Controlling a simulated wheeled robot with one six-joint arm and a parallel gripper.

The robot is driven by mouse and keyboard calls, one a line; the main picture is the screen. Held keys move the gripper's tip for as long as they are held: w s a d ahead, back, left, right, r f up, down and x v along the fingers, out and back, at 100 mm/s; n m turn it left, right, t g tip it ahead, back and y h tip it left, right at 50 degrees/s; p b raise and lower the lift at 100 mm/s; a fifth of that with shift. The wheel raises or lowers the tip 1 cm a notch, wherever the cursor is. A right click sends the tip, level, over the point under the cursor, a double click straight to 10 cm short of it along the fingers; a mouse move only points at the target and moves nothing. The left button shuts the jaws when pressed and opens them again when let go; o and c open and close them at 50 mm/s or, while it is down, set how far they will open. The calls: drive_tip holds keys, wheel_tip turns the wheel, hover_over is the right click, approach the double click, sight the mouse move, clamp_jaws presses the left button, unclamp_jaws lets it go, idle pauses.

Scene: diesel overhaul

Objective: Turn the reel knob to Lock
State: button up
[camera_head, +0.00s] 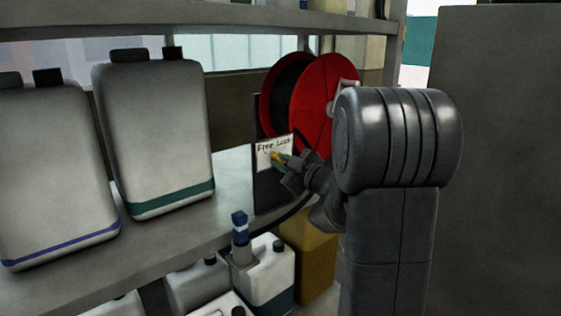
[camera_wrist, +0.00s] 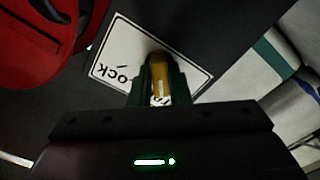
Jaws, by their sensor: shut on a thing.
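The reel knob is a small yellow piece, seen in the wrist view (camera_wrist: 160,78), in front of a white label (camera_wrist: 118,50) with "Lock" partly readable. In the head view the label (camera_head: 266,152) reads "Free Lock" on a dark panel below the red reel (camera_head: 328,105). My gripper (camera_head: 279,160) reaches the knob from the right. Its fingers, seen in the wrist view (camera_wrist: 160,88), are shut on the knob. The fingers hide part of the label, and I cannot tell which word the knob points to.
Large grey jugs (camera_head: 155,130) stand on the shelf (camera_head: 235,180) to the left. White containers (camera_head: 268,270) and a yellow box (camera_head: 312,262) sit below the shelf. A large grey panel (camera_head: 495,150) stands at the right.

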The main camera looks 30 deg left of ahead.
drive_tip(key=shift+r+m+p, duration=0.3)
drive_tip(key=shift+m+p, duration=0.7)
drive_tip(key=shift+p, duration=0.25)
drive_tip(key=m+p, duration=0.4)
drive_tip(key=m, duration=0.1)
drive_tip(key=shift+w+p, duration=0.1)
drive_tip(key=shift+p, duration=0.3)
drive_tip(key=m+p, duration=0.4)
drive_tip(key=m, duration=0.1)
drive_tip(key=shift+d+f+m, duration=0.1)
drive_tip(key=shift+m, duration=0.2)
drive_tip(key=shift+w+f+m+p, duration=0.1)
drive_tip(key=shift+m+p, duration=0.7)
drive_tip(key=shift+m, duration=0.3)
drive_tip(key=shift+f+m, duration=0.15)
drive_tip(key=shift+m, duration=0.35)
drive_tip(key=o, duration=1.5)
